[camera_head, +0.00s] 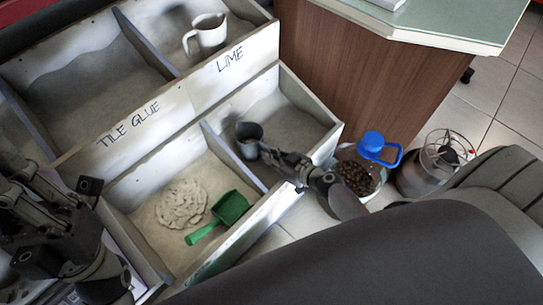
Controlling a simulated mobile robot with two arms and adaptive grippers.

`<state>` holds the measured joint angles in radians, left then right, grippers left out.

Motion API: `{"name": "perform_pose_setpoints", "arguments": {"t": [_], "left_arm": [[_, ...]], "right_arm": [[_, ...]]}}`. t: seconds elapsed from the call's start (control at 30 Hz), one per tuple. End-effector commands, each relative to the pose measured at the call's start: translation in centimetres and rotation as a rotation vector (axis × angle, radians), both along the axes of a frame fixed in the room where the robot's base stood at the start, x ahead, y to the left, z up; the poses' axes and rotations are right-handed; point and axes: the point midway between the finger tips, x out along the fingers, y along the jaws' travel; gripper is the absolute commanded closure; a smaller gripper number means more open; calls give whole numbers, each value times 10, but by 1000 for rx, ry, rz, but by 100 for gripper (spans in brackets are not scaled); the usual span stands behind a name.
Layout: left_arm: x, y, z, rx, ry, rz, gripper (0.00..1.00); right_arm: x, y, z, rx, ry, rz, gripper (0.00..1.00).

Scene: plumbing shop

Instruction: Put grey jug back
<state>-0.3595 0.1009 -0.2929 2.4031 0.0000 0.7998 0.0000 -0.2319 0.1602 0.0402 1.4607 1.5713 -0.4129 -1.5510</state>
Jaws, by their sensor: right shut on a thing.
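The small dark grey jug (249,138) is at the left side of the lower right compartment (304,127) of the wooden bin, close to the divider. My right gripper (266,152) reaches in from the right and is shut on the jug's near right side. The jug looks roughly upright with its opening facing up. I cannot tell whether its base touches the compartment floor. My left gripper (85,190) is at the lower left, beside the bin, and its finger opening is not clear.
A white jug (208,35) stands in the upper compartment marked LIME. A green scoop (221,215) lies by a powder heap (181,204) in the lower left compartment. A blue-handled scoop (373,146), a brown-filled container (355,178) and a metal canister (432,166) stand right of the bin.

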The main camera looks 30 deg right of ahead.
Motion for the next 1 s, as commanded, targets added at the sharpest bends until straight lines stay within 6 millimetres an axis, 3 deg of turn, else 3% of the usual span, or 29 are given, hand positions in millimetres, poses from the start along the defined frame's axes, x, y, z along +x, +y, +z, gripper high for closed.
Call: {"name": "perform_pose_setpoints", "arguments": {"t": [0.17, 0.2, 0.37, 0.73, 1.0], "left_arm": [[-1, 0, -2, -2, -6, 0, 100], [-2, 0, -2, -3, -8, -1, 100], [-1, 0, -1, -2, -8, 0, 100], [1, 0, 2, 1, 4, 0, 100], [11, -2, -2, 19, 58, 3, 100]], "right_arm": [[1, 0, -1, 1, -2, 0, 100], [0, 0, -2, 0, -1, 0, 88], [0, 0, -1, 1, 0, 0, 68], [0, 0, 2, 1, 0, 0, 68], [-38, -15, 15, 1, 2, -2, 68]]}}
